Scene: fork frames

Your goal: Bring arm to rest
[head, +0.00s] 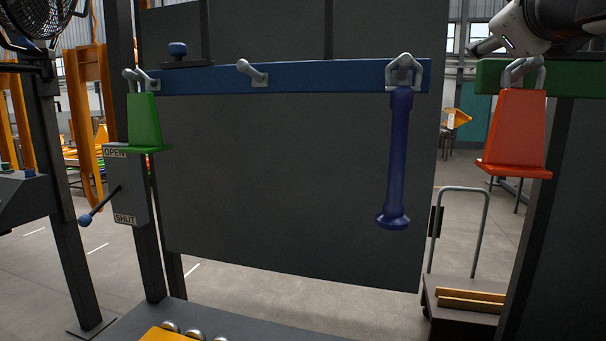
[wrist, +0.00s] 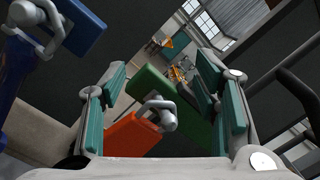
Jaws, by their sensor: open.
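My gripper (head: 490,44) is at the top right of the head view, close above the right-hand hook; part of it is cut off by the frame edge. In the wrist view its teal-padded fingers (wrist: 160,88) are spread apart. An orange-red tapered piece (head: 515,130) hangs from the hook on a green bar (head: 575,80). In the wrist view the orange piece (wrist: 132,135) and its hook show between the fingers, with nothing gripped. I cannot tell how far the fingers are from the hook.
A blue bar (head: 320,78) carries a green tapered piece (head: 144,120) at left, a bare middle hook (head: 252,70) and a long dark-blue piece (head: 397,160) at right. An OPEN/SHUT lever box (head: 125,185) is at left. A dark panel (head: 290,180) stands behind. A cart (head: 465,300) is lower right.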

